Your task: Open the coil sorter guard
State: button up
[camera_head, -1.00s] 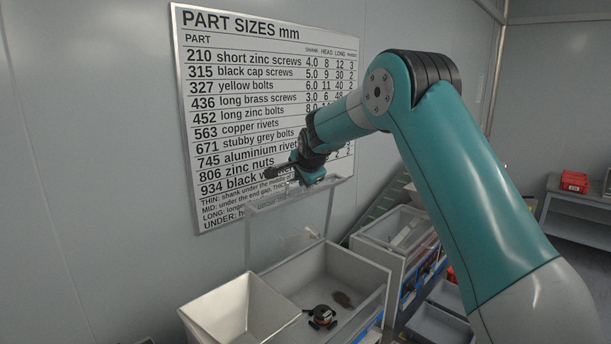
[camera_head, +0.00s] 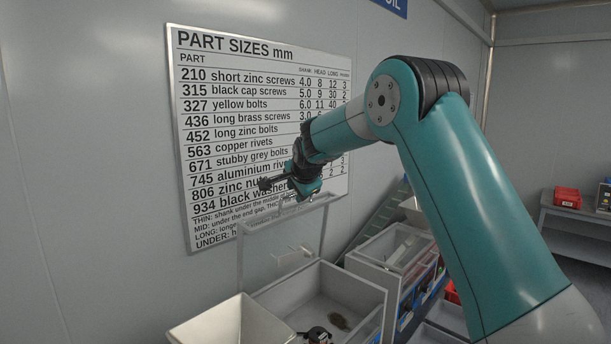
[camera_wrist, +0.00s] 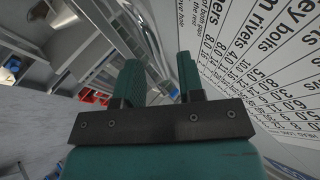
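The coil sorter guard (camera_head: 323,228) is a thin grey frame with a clear pane. It stands upright at the back of an open grey bin (camera_head: 366,296), with a small pale bar (camera_head: 293,256) low on it.
A small dark device (camera_head: 316,335) and a dark patch (camera_head: 340,322) lie in the bin. A pale hopper (camera_head: 222,326) stands at front left. More grey bins (camera_head: 395,250) are at right. The part-size chart (camera_head: 262,130) hangs close behind my gripper. A red box (camera_head: 567,197) sits on a far shelf.

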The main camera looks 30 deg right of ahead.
jog(key=b+v, duration=0.5)
jog(key=v, duration=0.9)
jog(key=shift+s+r, duration=0.25)
jog(key=shift+a, duration=0.1)
jog(key=s+a+f+n+g+y+b, duration=0.4)
jog(key=s+a+f+n+y+b, duration=0.1)
jog(key=s+a+f+n, duration=0.9)
jog(key=s+a+f+n+g, duration=0.1)
jog(key=s+a+f+n, duration=0.1)
jog(key=s, duration=0.5)
jog(key=s+a+f+n+g+y+b, duration=0.1)
jog(key=s+a+f+n+g, duration=0.1)
jog(key=s+f, duration=0.4)
jog(key=s+a+f+n+g+b, duration=0.1)
jog(key=s+a+f+n, duration=0.3)
jog(key=s, duration=0.4)
jog(key=shift+s+f+n+g+y, duration=0.3)
jog(key=shift+s+n+g+y, duration=0.1)
jog(key=shift+n, duration=0.5)
